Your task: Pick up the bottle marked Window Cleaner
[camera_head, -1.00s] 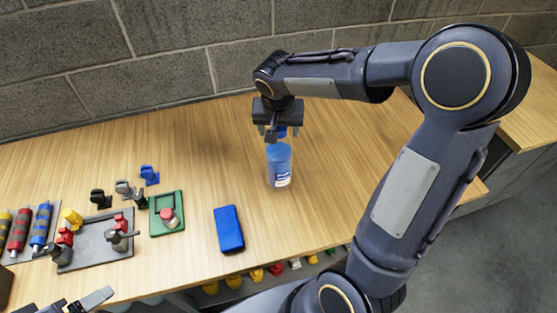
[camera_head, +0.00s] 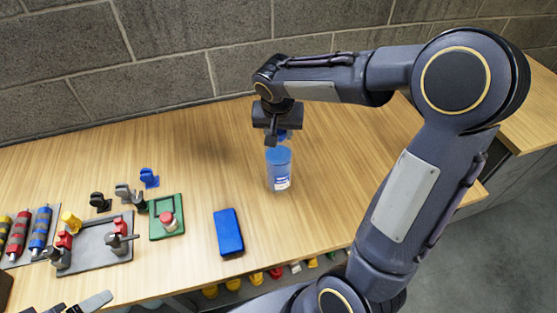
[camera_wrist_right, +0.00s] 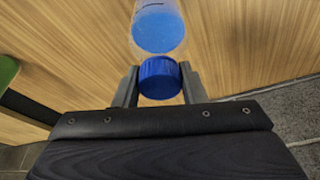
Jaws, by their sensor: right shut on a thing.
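The bottle (camera_head: 279,170) is clear with blue liquid, a blue cap and a blue-and-white label too small to read. It appears upright on the table; in the wrist view the bottle (camera_wrist_right: 158,30) shows beyond its cap (camera_wrist_right: 159,78). My right gripper (camera_head: 277,138) reaches down from above and is shut on the bottle at its cap. In the wrist view the right gripper's fingers (camera_wrist_right: 159,86) flank the cap. My left gripper (camera_head: 82,304) is only partly in view at the bottom left edge.
A blue block (camera_head: 229,232) lies left of the bottle. Further left are a green fixture (camera_head: 167,217), a grey plate (camera_head: 98,247) with clamps, and red and blue rollers (camera_head: 41,228). A block wall (camera_head: 170,45) stands behind. The table (camera_head: 340,180) is clear around the bottle.

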